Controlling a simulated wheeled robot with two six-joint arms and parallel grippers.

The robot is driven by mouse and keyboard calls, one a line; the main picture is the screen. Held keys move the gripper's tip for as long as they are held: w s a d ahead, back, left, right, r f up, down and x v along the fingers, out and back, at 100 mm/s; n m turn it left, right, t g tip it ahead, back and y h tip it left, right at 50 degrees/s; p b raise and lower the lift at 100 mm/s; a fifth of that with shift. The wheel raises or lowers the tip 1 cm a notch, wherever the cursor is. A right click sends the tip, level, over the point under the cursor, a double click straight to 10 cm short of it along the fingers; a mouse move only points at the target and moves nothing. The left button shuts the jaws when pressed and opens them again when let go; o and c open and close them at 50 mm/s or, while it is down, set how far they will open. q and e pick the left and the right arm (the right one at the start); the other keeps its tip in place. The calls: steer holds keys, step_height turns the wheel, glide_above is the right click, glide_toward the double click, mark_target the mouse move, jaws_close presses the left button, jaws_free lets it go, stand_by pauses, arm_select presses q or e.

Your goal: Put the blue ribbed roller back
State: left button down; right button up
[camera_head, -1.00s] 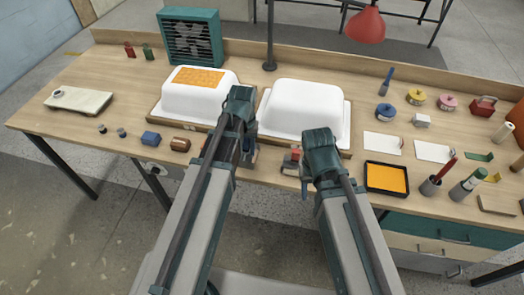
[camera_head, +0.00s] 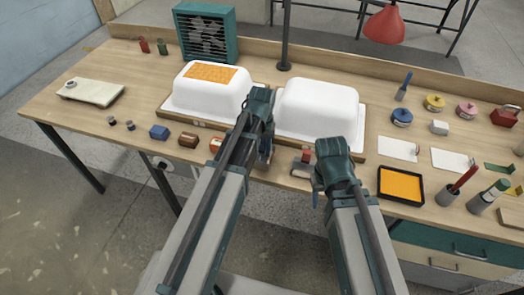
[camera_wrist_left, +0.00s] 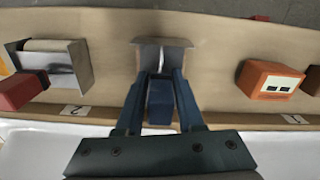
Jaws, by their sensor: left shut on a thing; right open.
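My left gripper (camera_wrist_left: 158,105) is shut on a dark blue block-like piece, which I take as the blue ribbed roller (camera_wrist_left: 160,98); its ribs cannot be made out. It sits between the fingers, just in front of a small grey metal holder (camera_wrist_left: 161,52) at the bench edge; I cannot tell whether they touch. In the head view the left gripper (camera_head: 264,150) is in front of the gap between two white tub shells, and its jaws are mostly hidden. My right gripper (camera_head: 317,190) is open at the bench's front edge, right of the left one.
Another metal holder (camera_wrist_left: 60,62) with a red block (camera_wrist_left: 22,92) and an orange-brown block (camera_wrist_left: 270,79) flank the gripper. White tub shells (camera_head: 211,90) (camera_head: 318,110) stand behind. A blue block (camera_head: 159,132) and brown block (camera_head: 188,140) lie left. An orange tray (camera_head: 381,193) is right.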

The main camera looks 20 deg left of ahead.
arm_select(q)
steer(key=shift+f, duration=0.2)
steer(key=c, duration=0.5)
jaws_free()
steer(key=shift+r, duration=0.15)
step_height(320, 180, up, 12)
steer(key=p, duration=1.2)
steer(key=shift+r, duration=0.1)
steer(key=s+d+m, duration=0.1)
steer(key=s+d, duration=0.2)
steer(key=s, duration=0.1)
steer(key=s+d+m, duration=0.2)
steer(key=s+d, duration=0.2)
steer(key=s, duration=0.1)
steer(key=s+d+m+y, duration=0.1)
steer(key=s+d+m, duration=0.1)
steer(key=s, duration=0.3)
steer(key=shift+s+d, duration=0.1)
steer(key=shift+d, duration=0.6)
